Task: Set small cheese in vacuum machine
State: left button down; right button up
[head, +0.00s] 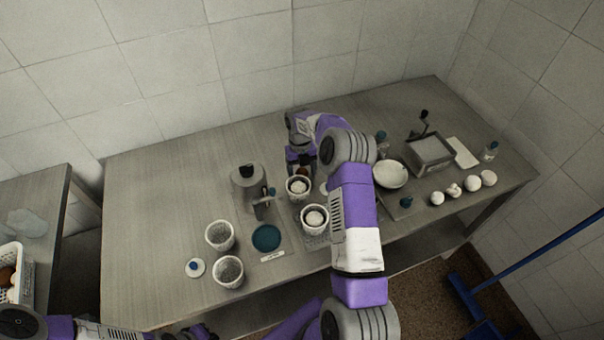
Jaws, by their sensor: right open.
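Several small white cheese balls (453,190) lie in a row at the right front of the table. Two perforated white baskets, one at the back (297,187) and one in front of it (315,217), each hold a white round cheese. My right gripper (299,170) points down, open, just behind and above the back basket; its fingers are dark and partly hidden, and contact cannot be told. A grey box-shaped device with a flat pale top (430,152) and a dark lever may be the vacuum machine. My left arm shows only at the bottom left edge.
Two empty baskets (219,235) stand at the left front, near a teal disc (266,238). A dark grey device (247,178) stands behind them. A white bowl (390,174) sits right of my right arm. The table's left part is clear.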

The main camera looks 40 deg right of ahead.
jog(key=c, duration=1.2)
